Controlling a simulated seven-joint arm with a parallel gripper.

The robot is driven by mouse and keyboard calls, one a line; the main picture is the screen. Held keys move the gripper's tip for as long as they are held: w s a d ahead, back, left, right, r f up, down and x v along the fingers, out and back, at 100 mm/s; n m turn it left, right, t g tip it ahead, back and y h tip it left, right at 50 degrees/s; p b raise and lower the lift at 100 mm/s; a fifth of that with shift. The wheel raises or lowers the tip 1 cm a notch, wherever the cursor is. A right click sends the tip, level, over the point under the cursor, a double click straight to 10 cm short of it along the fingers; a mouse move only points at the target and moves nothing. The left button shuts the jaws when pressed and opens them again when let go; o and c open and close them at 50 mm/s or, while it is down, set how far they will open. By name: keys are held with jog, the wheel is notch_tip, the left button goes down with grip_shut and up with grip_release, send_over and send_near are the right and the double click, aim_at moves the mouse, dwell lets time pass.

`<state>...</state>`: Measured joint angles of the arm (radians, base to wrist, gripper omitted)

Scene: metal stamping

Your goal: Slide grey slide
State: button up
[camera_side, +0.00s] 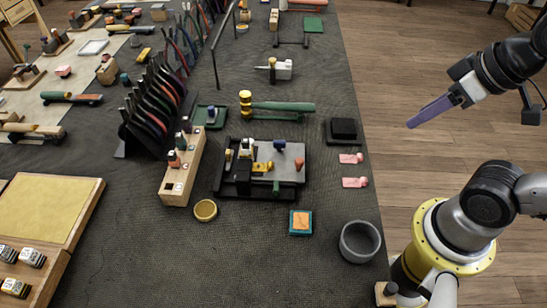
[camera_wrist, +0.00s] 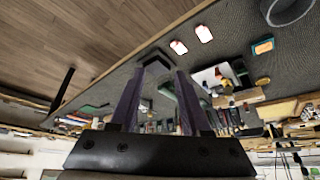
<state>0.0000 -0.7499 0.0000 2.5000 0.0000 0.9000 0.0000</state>
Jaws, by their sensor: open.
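A stamping fixture (camera_side: 219,180) with a black base stands on the dark mat in the side view. A flat grey plate, which looks like the grey slide (camera_side: 289,170), lies on it, with yellow, blue, orange and green parts on and around it. In the wrist view the plate (camera_wrist: 206,77) shows small and tilted, right of my fingers. My gripper (camera_side: 411,125) has long purple fingers and hangs in the air right of the table, over the floor and well apart from the fixture. In the wrist view my gripper (camera_wrist: 158,74) has its fingers apart with nothing between them.
A black block (camera_side: 343,130), two pink pieces (camera_side: 354,182), a dark grey bowl (camera_side: 359,242) and a teal-and-orange pad (camera_side: 300,222) lie near the fixture. A green-handled hammer (camera_side: 280,106) lies behind it. A wooden block (camera_side: 182,170) and a tool rack stand left.

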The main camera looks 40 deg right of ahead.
jog(key=shift+o, duration=0.2)
notch_tip(320, 180, up, 4)
jog(key=w+n+g, duration=0.1)
jog(key=w+n, duration=0.1)
jog(key=n, duration=0.4)
jog(key=n+g, duration=0.5)
jog(key=n, duration=0.7)
send_over(300, 160)
jog(key=f, duration=0.1)
notch_tip(300, 160, down, 14)
jog(key=shift+r, duration=0.1)
grip_shut()
